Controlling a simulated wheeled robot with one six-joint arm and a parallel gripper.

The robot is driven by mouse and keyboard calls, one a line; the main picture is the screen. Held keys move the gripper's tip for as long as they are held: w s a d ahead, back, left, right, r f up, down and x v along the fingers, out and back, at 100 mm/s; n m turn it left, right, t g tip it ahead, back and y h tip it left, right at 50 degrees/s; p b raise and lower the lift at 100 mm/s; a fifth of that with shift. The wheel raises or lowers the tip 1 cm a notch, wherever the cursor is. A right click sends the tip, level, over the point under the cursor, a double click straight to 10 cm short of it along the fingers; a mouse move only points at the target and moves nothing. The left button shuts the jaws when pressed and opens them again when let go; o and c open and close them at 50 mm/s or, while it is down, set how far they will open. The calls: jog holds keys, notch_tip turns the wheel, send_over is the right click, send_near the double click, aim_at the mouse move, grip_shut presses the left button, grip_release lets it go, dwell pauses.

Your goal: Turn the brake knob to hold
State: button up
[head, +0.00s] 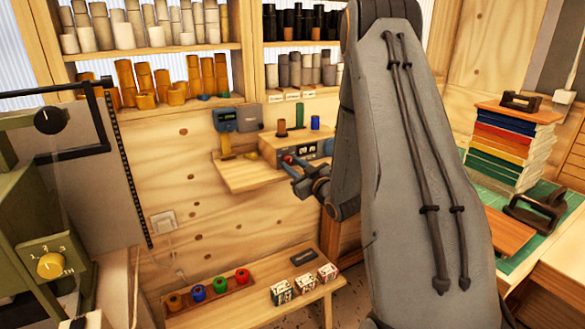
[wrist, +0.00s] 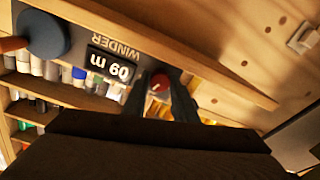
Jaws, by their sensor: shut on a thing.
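The winder (head: 270,152) is a wooden box with a grey front panel on a wall shelf in the head view. In the wrist view its panel appears upside down, with the word WINDER (wrist: 116,45) and a display reading 60 m (wrist: 110,66). A red knob with a pale mark (wrist: 159,82) sits on this panel. I take it for the brake knob; no hold label is readable. My gripper (head: 287,164) reaches the panel from the front right. Its two dark fingers (wrist: 162,90) are shut on the red knob, one on each side, partly hiding it.
The shelf board (head: 245,176) runs below the winder. A blue-grey device (head: 226,120) hangs at its left. A low bench holds a tray of coloured rolls (head: 205,290) and small boxes (head: 304,283). A green machine with a yellow knob (head: 50,265) stands at the left.

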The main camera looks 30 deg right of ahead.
jog(key=m, duration=0.3)
jog(key=shift+m+b, duration=0.3)
jog(key=shift+b, duration=0.1)
jog(key=shift+a+m, duration=0.1)
jog(key=shift+m, duration=1.8)
jog(key=o, duration=0.8)
jog(key=shift+c, duration=0.2)
jog(key=s+b, duration=0.3)
jog(key=s, duration=0.5)
jog(key=shift+d+f, duration=0.2)
jog(key=shift+d, duration=0.05)
